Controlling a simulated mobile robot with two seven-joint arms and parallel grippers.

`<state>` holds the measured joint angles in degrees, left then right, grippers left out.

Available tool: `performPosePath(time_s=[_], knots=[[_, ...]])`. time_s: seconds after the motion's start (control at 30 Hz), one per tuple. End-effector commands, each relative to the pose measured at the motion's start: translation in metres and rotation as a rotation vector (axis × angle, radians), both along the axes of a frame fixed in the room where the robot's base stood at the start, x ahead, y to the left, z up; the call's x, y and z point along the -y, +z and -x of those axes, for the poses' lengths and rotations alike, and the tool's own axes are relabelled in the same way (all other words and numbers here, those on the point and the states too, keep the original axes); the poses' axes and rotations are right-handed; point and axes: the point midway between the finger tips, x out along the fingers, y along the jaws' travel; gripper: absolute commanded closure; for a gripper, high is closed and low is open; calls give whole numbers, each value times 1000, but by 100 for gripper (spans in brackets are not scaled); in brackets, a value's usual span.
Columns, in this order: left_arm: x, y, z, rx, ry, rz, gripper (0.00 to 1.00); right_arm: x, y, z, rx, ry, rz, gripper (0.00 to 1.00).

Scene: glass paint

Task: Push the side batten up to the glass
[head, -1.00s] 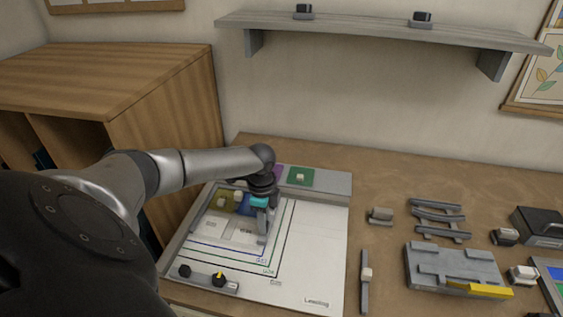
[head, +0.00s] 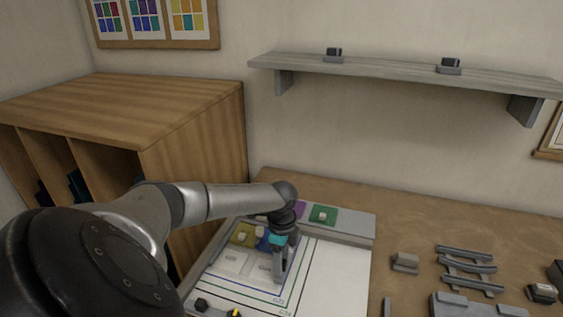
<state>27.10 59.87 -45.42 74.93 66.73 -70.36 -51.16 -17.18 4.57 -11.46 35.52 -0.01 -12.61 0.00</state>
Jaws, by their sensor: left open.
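My left gripper (head: 281,267) points down over the white layout board (head: 335,280), just right of the blue glass piece (head: 262,240), which it partly covers. Its jaws are open; I cannot tell whether they touch anything. A yellow glass piece (head: 243,232) with a pale knob lies left of the blue one, near the board's back left corner. A grey strip with a black knob (head: 201,304) and a yellow-marked knob lies at the board's front left, cut by the picture edge. A narrow grey bar end (head: 387,307) shows right of the board. I cannot tell which strip is the side batten.
Green (head: 323,214) and purple (head: 300,211) pieces lie on the grey strip behind the board. A grey block (head: 405,262) and a slatted rack (head: 467,270) stand to the right. A wooden cabinet (head: 190,150) stands left, and a shelf (head: 400,75) hangs above.

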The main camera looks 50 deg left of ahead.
Motion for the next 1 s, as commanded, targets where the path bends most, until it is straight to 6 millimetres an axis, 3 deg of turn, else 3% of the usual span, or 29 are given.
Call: performPosePath(time_s=[0.17, 0.5, 0.7, 1.0], knots=[[-1, 16, -1, 3, 0, -1, 43, 0, 2, 0, 0, 0, 0, 38], [-1, 95, -1, 5, 0, -2, 43, 0, 6, 0, 0, 0, 0, 38], [0, 133, -1, 3, 0, -2, 43, 0, 7, 0, 0, 0, 0, 38], [0, 153, 0, -1, 1, -1, 43, 0, 7, 0, 0, 0, 0, 38]])
